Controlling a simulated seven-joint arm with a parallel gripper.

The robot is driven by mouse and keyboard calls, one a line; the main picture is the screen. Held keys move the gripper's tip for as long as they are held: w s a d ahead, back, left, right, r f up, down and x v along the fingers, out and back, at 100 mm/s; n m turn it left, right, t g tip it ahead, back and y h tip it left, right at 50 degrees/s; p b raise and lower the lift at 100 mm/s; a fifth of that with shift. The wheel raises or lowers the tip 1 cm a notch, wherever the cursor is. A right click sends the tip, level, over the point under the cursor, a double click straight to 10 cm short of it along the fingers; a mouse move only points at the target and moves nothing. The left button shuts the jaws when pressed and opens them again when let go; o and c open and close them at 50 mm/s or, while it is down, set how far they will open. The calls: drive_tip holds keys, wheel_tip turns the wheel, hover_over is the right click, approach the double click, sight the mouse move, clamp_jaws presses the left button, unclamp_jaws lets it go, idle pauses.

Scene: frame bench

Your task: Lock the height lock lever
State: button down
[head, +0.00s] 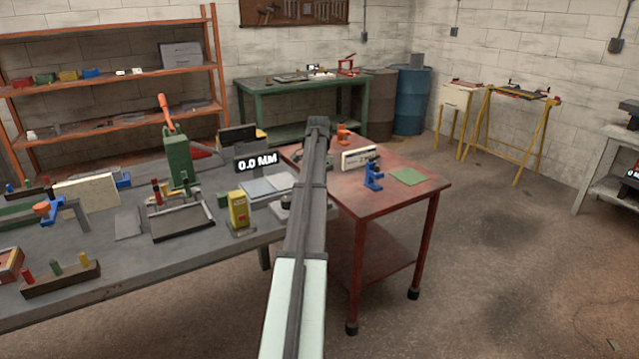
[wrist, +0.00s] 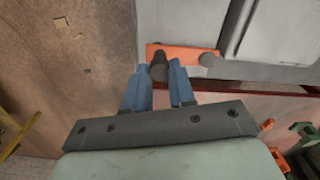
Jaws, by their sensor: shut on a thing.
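In the wrist view, an orange bar (wrist: 183,53), which looks like the height lock lever, lies across the edge of a grey plate. A dark round knob (wrist: 158,66) stands at its left end and a grey round piece at its right end. My gripper (wrist: 160,73) has its two blue fingers on either side of the dark knob and is shut on it. In the head view my own arm hides the gripper, and I cannot make out the lever there.
A black display reading 0.0 MM (head: 256,163) stands on the grey bench (head: 120,262), left of my arm. A red table (head: 385,205) with a blue device (head: 373,174) and a green mat (head: 407,176) stands to the right.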

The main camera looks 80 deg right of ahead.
idle(0.4)
drive_tip(key=c, duration=0.9)
unclamp_jaws()
drive_tip(key=shift+c, duration=0.2)
wheel_tip(320, 180, up, 14)
drive_tip(key=shift+f, duration=0.1)
